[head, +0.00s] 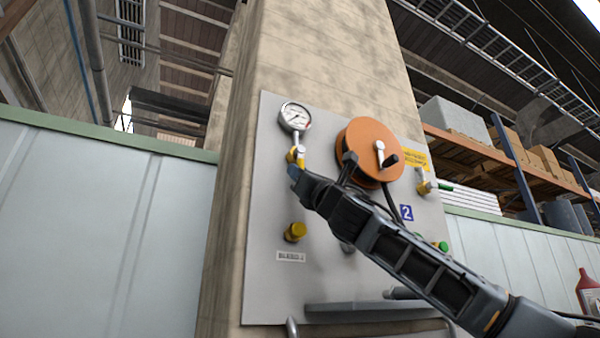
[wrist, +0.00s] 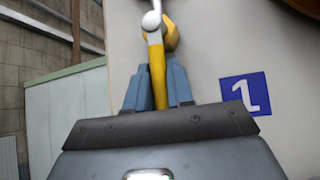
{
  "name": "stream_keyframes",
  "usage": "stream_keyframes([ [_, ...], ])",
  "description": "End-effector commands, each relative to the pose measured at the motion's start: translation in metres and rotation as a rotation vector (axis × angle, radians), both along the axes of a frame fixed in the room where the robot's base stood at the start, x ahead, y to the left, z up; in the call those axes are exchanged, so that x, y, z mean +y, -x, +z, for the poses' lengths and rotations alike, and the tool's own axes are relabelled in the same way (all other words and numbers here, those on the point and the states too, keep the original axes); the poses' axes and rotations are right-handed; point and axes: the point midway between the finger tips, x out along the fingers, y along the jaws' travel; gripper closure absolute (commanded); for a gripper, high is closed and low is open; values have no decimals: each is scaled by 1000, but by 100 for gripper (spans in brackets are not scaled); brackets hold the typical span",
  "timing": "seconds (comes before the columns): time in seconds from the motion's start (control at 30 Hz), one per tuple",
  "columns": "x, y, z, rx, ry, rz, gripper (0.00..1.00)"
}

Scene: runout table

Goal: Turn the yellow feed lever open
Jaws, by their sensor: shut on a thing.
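The yellow feed lever (wrist: 158,82) hangs down from a valve under the pressure gauge (head: 295,116) on the grey panel (head: 270,215). In the wrist view the lever points nearly straight down, between the two blue-grey fingers of my gripper (wrist: 159,92). My gripper is shut on the lever. In the head view only the yellow top of the lever and valve (head: 294,155) shows; my gripper (head: 295,172) covers the rest.
An orange reel (head: 366,140) with a crank is just right of my gripper. A yellow knob (head: 295,232) sticks out below it, above a "BLEED" label. A grey shelf (head: 350,311) juts from the panel's bottom. A blue "1" sign (wrist: 245,94) is right of the lever.

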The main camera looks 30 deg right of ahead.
Motion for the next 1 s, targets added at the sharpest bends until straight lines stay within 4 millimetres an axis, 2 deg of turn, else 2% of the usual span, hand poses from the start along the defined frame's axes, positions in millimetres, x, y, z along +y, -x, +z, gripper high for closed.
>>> stream_keyframes([
  [0.23,-1,-1,0,1,0,-4,100],
  [0.27,-1,0,0,0,-1,-4,77],
  [0.47,-1,0,0,0,-1,-3,58],
  [0.77,-2,2,-2,-1,-2,-3,57],
  [1.0,-7,24,-27,-1,-2,-3,57],
])
